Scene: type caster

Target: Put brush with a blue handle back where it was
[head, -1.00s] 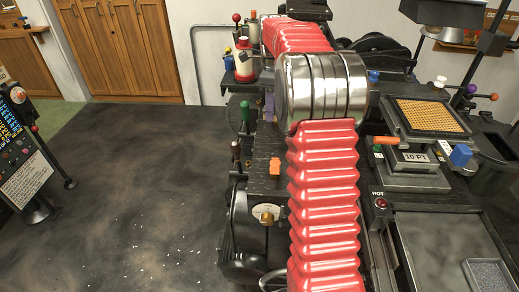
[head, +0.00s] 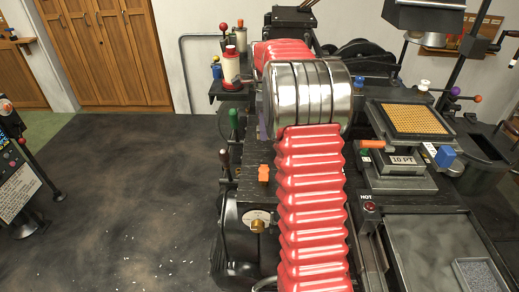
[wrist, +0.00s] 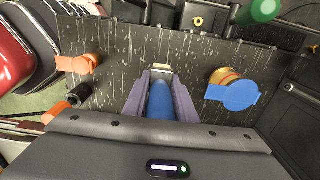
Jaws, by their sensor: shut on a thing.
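In the wrist view, the brush with a blue handle (wrist: 160,100) lies between the purple fingers of my gripper (wrist: 161,85). The fingers are shut on the handle. A pale metal and light tip shows past the fingertips, over a dark panel (wrist: 125,55) with white scratches. I cannot tell whether the brush touches the panel. In the head view my red ribbed arm with steel rings hides the brush and most of the gripper.
In the wrist view, an orange tag (wrist: 72,65) is left of the brush and a blue tag (wrist: 232,96) is right of it. A green knob (wrist: 263,10) is at upper right. In the head view, the machine bed (head: 430,250) is right of my arm; open floor (head: 110,200) is left.

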